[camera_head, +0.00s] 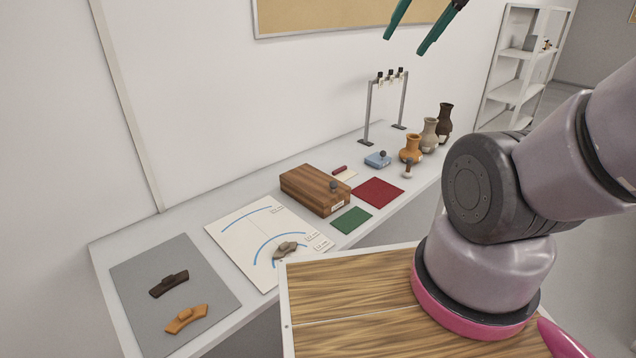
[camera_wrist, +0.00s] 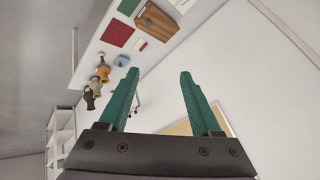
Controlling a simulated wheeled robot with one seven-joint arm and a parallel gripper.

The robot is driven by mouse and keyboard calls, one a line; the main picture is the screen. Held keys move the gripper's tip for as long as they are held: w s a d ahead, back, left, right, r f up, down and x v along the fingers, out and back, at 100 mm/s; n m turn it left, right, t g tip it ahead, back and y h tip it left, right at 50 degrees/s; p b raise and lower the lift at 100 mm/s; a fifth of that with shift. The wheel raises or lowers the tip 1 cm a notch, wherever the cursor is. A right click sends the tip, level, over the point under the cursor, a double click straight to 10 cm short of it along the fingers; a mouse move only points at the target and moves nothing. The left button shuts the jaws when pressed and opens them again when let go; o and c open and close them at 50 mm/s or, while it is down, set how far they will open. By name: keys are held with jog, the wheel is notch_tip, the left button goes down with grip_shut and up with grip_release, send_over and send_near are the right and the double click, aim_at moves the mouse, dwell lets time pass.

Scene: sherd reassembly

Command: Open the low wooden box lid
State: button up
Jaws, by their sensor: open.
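The low wooden box (camera_head: 312,189) stands on the white table near its middle, with its lid closed. A dark round knob (camera_head: 333,186) shows at its front side, above a small pale label. The box also shows at the top of the wrist view (camera_wrist: 156,21). My gripper (camera_head: 424,22) has green fingers and is at the top of the head view, high above the table and well away from the box. In the wrist view my gripper (camera_wrist: 159,75) is open, with nothing between its fingers.
Left of the box lie a white sheet (camera_head: 235,222) with blue arcs and a sherd (camera_head: 285,250), and a grey mat (camera_head: 150,300) with two sherds. Green (camera_head: 351,220) and red (camera_head: 378,192) mats lie at right. Several vases and a rack (camera_head: 369,110) stand farther back.

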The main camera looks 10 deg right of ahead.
jog(key=w+f+m+g+y, duration=0.8)
jog(key=w+f+y, duration=0.1)
jog(key=w+f, duration=1.2)
jog(key=w+d+f+m+t+y, duration=0.1)
jog(key=w+f+m+y, duration=0.15)
jog(key=f, duration=0.35)
jog(key=w+d+f+m+t+y, duration=0.1)
jog(key=w+f+m, duration=0.15)
jog(key=f, duration=0.35)
jog(key=m+t+y, duration=0.2)
jog(key=m+t, duration=0.4)
jog(key=m, duration=0.1)
send_near(334, 184)
jog(key=shift+w+d+f, duration=0.25)
jog(key=shift+w+d, duration=0.1)
jog(key=shift+w, duration=0.1)
jog(key=shift+f, duration=0.15)
jog(key=x, duration=1)
jog(key=shift+w+a, duration=0.15)
jog(key=shift+a, duration=0.15)
grip_shut()
